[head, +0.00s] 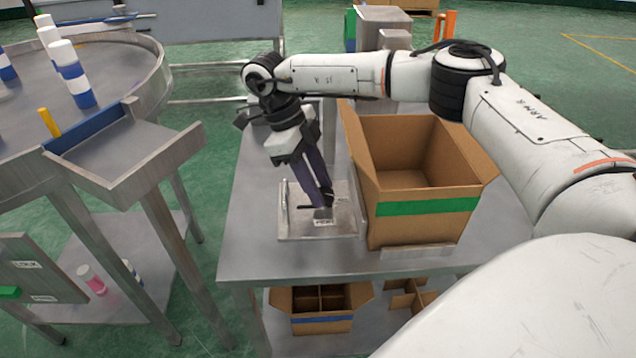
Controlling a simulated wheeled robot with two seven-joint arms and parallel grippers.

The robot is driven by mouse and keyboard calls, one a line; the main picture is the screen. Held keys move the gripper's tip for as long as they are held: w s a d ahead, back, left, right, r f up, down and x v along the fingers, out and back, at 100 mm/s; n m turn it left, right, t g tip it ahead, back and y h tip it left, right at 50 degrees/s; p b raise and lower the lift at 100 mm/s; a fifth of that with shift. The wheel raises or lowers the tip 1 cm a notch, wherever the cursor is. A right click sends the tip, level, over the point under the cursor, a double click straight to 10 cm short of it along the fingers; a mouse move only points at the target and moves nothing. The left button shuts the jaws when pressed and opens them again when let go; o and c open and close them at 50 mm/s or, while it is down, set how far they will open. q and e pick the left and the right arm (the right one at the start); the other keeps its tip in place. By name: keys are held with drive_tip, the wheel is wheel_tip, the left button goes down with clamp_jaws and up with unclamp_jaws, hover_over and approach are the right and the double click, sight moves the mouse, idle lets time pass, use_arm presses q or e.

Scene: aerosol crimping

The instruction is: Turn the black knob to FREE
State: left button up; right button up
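A light metal plate (290,226) lies on the steel table, with a small white label (323,222) near its front edge; the lettering is too small to read. My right gripper (327,196) reaches down to this plate from above, its long dark fingers angled to the right. A small black part (307,206), perhaps of the black knob, shows at the fingertips. The fingers hide most of the knob, so I cannot tell its setting. I cannot tell whether the fingers touch it or are closed around it. My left gripper is not in view.
An open cardboard box (425,225) with a green stripe stands close right of the plate. A steel chute (125,160) and a round table (130,65) with blue-and-white cans are at left. A divided box (322,325) sits on the shelf below.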

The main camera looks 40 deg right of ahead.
drive_tip(key=shift+a+r+n+p, duration=0.1)
drive_tip(key=shift+r+n+p, duration=0.05)
drive_tip(key=shift+n+p, duration=0.4)
drive_tip(key=shift+s+n+h, duration=0.1)
drive_tip(key=shift+n+h, duration=0.4)
drive_tip(key=shift+n, duration=0.25)
drive_tip(key=shift+a+n+t+p, duration=0.1)
drive_tip(key=shift+n+t+p, duration=0.35)
drive_tip(key=shift+n, duration=0.55)
drive_tip(key=o, duration=1.1)
drive_tip(key=shift+c, duration=0.2)
drive_tip(key=v, duration=1)
drive_tip(key=shift+a+b, duration=0.15)
drive_tip(key=shift+b, duration=0.15)
